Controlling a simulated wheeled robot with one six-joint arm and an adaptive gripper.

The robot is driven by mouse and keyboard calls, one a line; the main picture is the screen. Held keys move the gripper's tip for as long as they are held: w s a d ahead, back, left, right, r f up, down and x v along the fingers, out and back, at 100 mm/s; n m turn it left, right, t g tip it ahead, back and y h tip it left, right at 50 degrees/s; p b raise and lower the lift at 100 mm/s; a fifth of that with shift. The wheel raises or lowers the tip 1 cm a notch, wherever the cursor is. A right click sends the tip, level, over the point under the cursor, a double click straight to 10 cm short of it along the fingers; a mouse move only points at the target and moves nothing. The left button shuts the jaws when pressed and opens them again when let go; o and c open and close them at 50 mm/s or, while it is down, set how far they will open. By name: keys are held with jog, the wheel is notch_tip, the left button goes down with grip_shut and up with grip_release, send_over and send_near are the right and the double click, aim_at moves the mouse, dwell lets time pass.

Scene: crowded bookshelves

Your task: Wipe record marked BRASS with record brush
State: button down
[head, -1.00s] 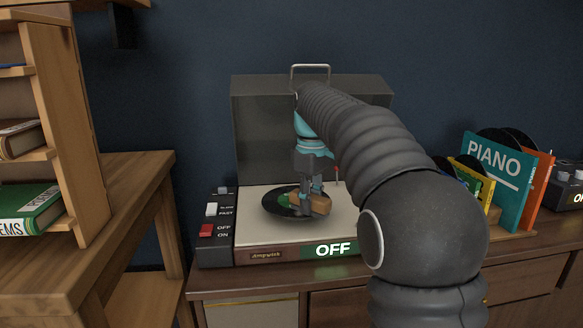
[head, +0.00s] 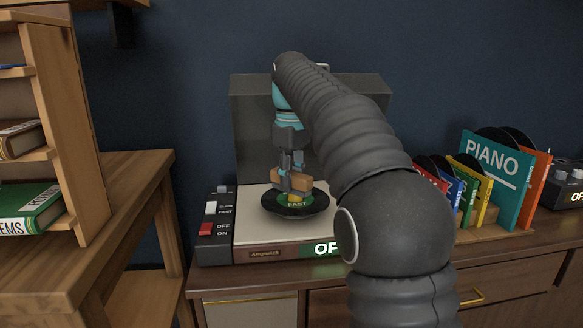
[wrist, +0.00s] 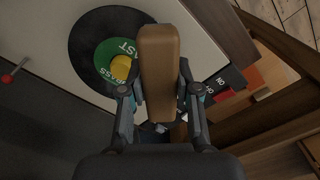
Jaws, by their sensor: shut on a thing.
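The black record (head: 315,211) lies flat on the turntable. Its green label reads FAST in the head view; a second word is partly hidden in the wrist view, where the record (wrist: 84,42) shows at upper left. A yellow piece (wrist: 121,67) marks its centre. My gripper (head: 291,180) points down and is shut on the wooden record brush (wrist: 159,60). The brush is held above the back left part of the record and seems clear of it. It covers part of the disc in the wrist view.
The turntable (head: 248,229) has red and white switches (head: 206,229) at left, an upright dark lid (head: 250,110) and an OFF sign partly hidden by my arm. A rack of coloured sleeves, one marked PIANO (head: 492,170), stands right. A wooden shelf (head: 75,130) stands left.

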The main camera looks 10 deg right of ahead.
jog(key=shift+r, duration=1.25)
